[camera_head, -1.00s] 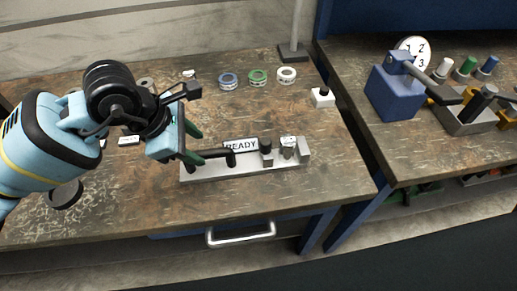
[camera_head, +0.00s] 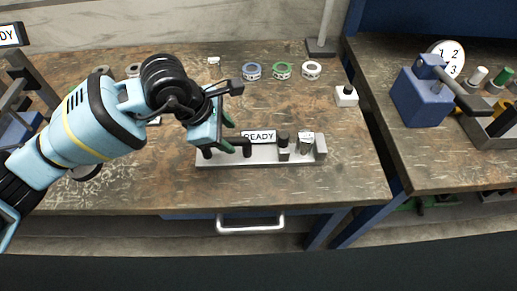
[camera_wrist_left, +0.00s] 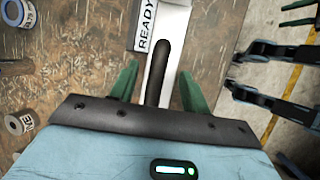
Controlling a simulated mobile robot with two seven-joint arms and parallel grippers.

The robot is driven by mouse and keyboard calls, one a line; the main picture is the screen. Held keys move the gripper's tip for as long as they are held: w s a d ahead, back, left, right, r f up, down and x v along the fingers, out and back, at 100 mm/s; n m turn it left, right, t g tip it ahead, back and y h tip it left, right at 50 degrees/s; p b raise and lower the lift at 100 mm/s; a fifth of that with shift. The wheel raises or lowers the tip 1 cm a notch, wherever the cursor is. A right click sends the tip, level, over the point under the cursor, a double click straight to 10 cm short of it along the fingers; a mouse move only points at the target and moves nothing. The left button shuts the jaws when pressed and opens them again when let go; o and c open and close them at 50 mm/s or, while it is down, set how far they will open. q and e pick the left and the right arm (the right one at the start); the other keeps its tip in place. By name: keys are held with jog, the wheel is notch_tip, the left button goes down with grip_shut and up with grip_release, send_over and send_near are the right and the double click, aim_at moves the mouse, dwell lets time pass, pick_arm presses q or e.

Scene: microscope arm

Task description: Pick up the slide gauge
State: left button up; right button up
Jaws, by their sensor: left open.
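What looks like the slide gauge is a long pale metal bar (camera_head: 230,159) with dark upright posts and a white READY label (camera_head: 258,137). It lies on the brown worktable. My left gripper (camera_head: 221,134) is open over its left part, with green fingers. In the left wrist view the open left gripper (camera_wrist_left: 160,76) has a dark rod (camera_wrist_left: 157,72) between its fingers, not visibly touching either one. The pale bar (camera_wrist_left: 174,22) and label show beyond it. My arm hides some of the table behind it.
Several tape rolls, such as the green one (camera_head: 282,71), lie at the back of the table. A white block with a black knob (camera_head: 346,96) stands back right. A blue device (camera_head: 421,97) stands on the right table. The table's front right is clear.

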aim_at(235, 139)
pick_arm(q)
jog(key=shift+x, duration=1.8)
jog(key=shift+d, duration=0.15)
grip_shut()
jog(key=shift+r, duration=0.1)
